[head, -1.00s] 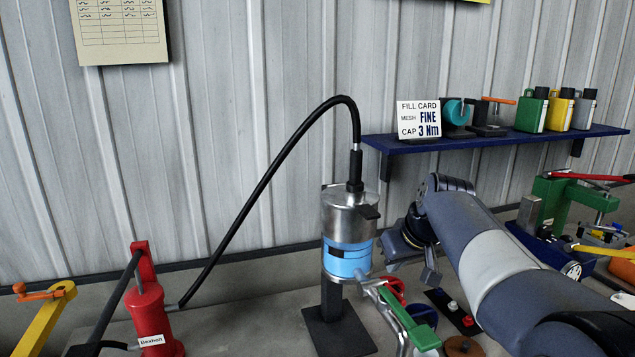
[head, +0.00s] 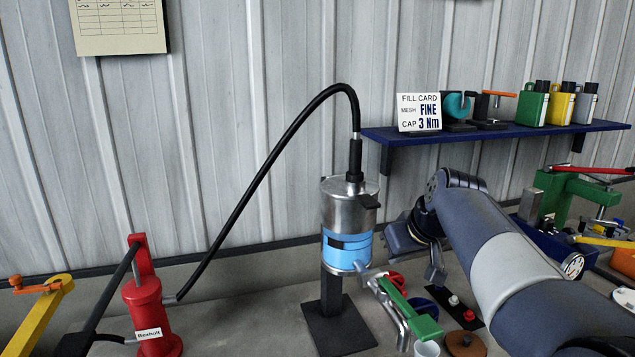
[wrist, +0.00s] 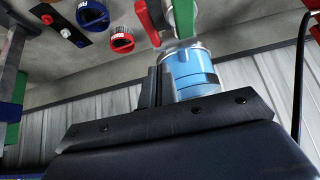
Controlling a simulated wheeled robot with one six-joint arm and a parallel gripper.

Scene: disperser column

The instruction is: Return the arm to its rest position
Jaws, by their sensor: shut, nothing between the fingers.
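My arm (head: 501,253) reaches in from the lower right of the head view, bent at the elbow. My gripper (head: 436,276) hangs from its end, just right of the disperser column (head: 347,246), with a visible gap between them. The column has a steel top and a light blue lower body on a dark stand. In the wrist view my gripper (wrist: 157,84) shows as dark fingers held together, with nothing between them. The blue body (wrist: 190,72) appears behind them. Part of the gripper is hidden by my wrist housing.
A black hose (head: 262,165) arches from the red pump (head: 150,312) to the column top. A green-handled valve (head: 408,304) and a white cup (head: 427,348) are near the gripper. A blue shelf (head: 490,136) with bottles hangs behind. A green press (head: 560,195) stands right.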

